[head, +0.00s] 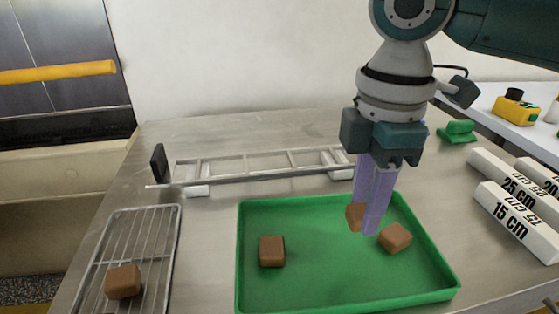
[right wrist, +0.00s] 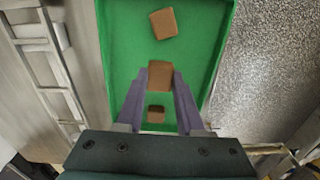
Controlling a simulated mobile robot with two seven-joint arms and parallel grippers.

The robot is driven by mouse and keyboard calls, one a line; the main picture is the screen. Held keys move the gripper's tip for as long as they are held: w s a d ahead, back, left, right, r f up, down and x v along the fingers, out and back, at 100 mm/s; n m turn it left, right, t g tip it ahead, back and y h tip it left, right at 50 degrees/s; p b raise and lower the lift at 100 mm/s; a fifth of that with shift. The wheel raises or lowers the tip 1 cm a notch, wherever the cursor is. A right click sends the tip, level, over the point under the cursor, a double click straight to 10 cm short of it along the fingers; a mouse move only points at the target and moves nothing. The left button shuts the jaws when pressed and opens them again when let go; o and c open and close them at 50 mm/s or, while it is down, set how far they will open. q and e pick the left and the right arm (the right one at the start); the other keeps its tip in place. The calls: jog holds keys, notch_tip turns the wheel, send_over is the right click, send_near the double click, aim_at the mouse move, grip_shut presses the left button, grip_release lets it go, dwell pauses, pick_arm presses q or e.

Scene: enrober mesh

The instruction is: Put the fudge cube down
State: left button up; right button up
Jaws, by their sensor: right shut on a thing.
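My right gripper (head: 372,225) points down over the green tray (head: 340,292). It is shut on a brown fudge cube (head: 354,217), partly hidden by a finger in the head view. The held cube also shows between the fingertips in the right wrist view (right wrist: 160,75). Two other fudge cubes lie in the tray, one at the left (head: 272,251) and one at the right (head: 395,238), close to my gripper. Another fudge cube (head: 123,281) sits on the wire rack (head: 150,235) left of the tray. My left gripper is not in view.
A metal ladder-like frame (head: 262,165) lies behind the tray. White blocks marked 15 cm (head: 510,220) and 25 cm (head: 515,190) lie at the right. A green object (head: 458,131) and a yellow device (head: 515,106) stand farther back. The tray's front middle is clear.

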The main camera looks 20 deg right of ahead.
aim_at(354, 248)
jog(key=shift+f+b, duration=0.4)
jog(key=shift+f, duration=1.95)
jog(key=shift+f, duration=0.15)
jog(key=o, duration=1)
